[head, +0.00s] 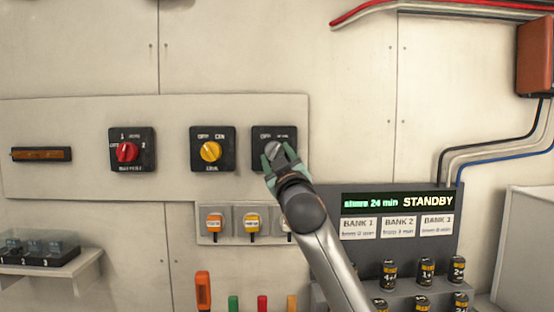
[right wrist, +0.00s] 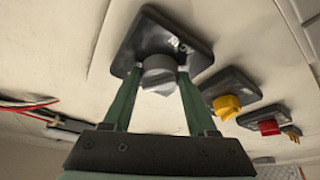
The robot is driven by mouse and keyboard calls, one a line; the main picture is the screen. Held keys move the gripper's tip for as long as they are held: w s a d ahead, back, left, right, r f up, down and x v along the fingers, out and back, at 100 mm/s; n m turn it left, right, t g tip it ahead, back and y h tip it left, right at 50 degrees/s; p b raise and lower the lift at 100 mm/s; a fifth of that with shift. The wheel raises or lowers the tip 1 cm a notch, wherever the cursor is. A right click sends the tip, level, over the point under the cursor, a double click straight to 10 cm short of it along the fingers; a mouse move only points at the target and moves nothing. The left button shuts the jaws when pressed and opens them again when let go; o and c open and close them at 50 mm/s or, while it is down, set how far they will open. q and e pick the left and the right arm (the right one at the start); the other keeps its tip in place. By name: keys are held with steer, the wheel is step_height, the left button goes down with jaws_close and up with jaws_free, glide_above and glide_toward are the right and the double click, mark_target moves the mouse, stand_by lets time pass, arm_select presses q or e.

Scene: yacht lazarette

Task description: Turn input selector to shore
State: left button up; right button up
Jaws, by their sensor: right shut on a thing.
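The input selector is a black square plate (head: 275,133) with a grey knob (head: 274,150), at the right end of the row of switches on the wall panel. My right gripper (head: 276,160) is at this knob, its green fingers on either side. In the right wrist view the two fingers (right wrist: 158,88) are shut on the grey knob (right wrist: 158,70), below its black plate (right wrist: 165,38). The lettering on the plate is too small to read surely, and the fingers partly hide the knob. My left gripper is in neither view.
A yellow-knobbed switch (head: 210,151) and a red-knobbed switch (head: 127,152) sit to the left on the same panel. Small breakers (head: 251,222) are below. A dark display unit (head: 400,203) reading "shore 24 min STANDBY" stands at right, with several batteries (head: 427,270) below it.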

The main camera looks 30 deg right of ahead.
steer(key=o, duration=1.4)
steer(key=shift+c, duration=0.2)
